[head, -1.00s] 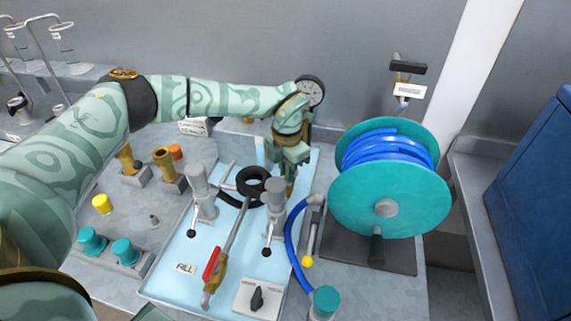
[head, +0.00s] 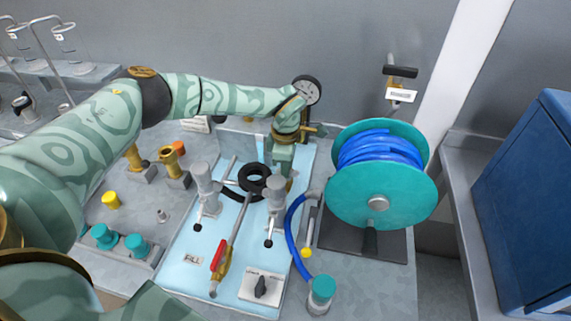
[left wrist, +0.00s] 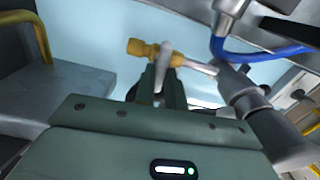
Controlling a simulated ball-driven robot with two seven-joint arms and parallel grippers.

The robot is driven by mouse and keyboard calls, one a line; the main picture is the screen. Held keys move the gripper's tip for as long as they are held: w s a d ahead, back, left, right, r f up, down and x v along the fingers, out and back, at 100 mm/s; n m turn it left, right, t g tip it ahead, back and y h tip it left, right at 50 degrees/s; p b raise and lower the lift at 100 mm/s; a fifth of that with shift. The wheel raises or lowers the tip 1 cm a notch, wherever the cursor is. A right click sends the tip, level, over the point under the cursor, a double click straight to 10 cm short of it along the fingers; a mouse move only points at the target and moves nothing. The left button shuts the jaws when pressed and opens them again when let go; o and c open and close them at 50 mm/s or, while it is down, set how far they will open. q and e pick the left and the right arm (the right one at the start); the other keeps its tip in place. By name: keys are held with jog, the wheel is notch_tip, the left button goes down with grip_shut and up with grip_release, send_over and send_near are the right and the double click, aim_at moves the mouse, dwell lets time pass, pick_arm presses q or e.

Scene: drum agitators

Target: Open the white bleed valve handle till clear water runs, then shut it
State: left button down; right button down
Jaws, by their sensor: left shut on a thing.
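My left gripper (head: 285,170) is at the back of the pale blue panel, below the round gauge. In the left wrist view its fingers (left wrist: 164,88) are shut on the white bleed valve handle (left wrist: 163,62). The handle stands up between the fingertips, across a brass fitting (left wrist: 140,48) with a grey pipe (left wrist: 200,67) running right. In the head view my gripper hides the handle. I cannot make out any water. My right gripper is not in view.
A round gauge (head: 306,90) stands right behind my left wrist. A teal reel with blue hose (head: 382,200) stands close to the right. Grey cylinders (head: 206,187), a black ring (head: 254,180) and a red-handled lever (head: 219,256) crowd the panel in front.

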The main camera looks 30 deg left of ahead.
pick_arm(q)
jog(key=shift+w+r+m, duration=0.1)
jog(key=shift+w+m, duration=0.05)
jog(key=shift+m, duration=0.25)
jog(key=c, duration=1.5)
grip_release()
jog(key=shift+o, duration=0.2)
notch_tip(320, 180, up, 16)
jog(key=p, duration=0.2)
jog(key=shift+r+p, duration=0.15)
jog(key=shift+p, duration=0.15)
